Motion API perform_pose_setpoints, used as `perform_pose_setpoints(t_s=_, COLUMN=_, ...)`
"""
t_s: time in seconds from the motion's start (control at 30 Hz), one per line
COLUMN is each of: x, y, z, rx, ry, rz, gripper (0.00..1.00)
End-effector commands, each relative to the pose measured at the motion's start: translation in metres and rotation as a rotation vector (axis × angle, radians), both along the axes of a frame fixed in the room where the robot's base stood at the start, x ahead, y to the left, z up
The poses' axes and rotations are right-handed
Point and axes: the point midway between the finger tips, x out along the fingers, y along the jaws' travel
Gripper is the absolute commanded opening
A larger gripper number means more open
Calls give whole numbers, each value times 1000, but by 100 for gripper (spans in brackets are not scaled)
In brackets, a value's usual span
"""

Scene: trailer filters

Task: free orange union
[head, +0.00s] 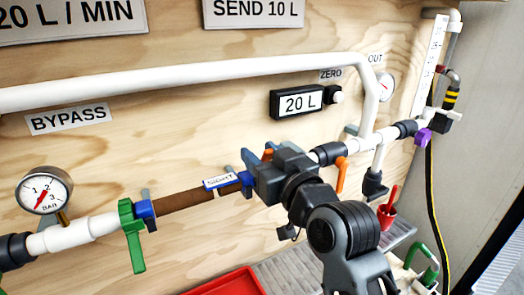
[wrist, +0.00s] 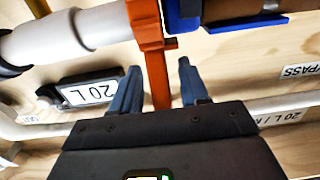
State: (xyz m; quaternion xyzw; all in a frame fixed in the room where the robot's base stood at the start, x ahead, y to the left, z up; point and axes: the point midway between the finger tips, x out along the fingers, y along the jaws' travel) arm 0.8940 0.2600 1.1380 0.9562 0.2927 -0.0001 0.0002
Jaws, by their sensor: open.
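The orange union (wrist: 146,35) is on the pipe run at the top of the wrist view, with an orange lever reaching down toward my gripper. In the head view only a small orange part (head: 268,154) shows beside my gripper; the rest is hidden behind it. My gripper (wrist: 158,78) is open, its two blue-grey fingers standing on either side of the lever in the picture. The lever looks nearer the left finger; I cannot tell whether it touches. In the head view my gripper (head: 258,164) is at the pipe, right of the SIGHT label.
A blue union (wrist: 183,20) sits close to the orange one. A brown sight tube (head: 185,200) and a green-handled fitting (head: 132,230) lie left. Another orange handle (head: 341,174) is right. The 20 L display (head: 302,102) and white bypass pipe (head: 200,75) are above.

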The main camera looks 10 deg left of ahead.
Motion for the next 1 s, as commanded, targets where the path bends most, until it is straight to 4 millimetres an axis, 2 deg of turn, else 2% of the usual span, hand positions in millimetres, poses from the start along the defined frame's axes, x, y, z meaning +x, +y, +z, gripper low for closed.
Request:
perform_pose_setpoints(t_s=0.3, x=3, y=2, z=0, rx=0, ry=0, rz=0, gripper=45)
perform_pose_setpoints(t_s=0.77, x=2, y=2, z=0, rx=0, ry=0, rz=0, gripper=1)
perform_pose_setpoints(t_s=1.0, x=2, y=2, z=0, rx=0, ry=0, rz=0, gripper=0)
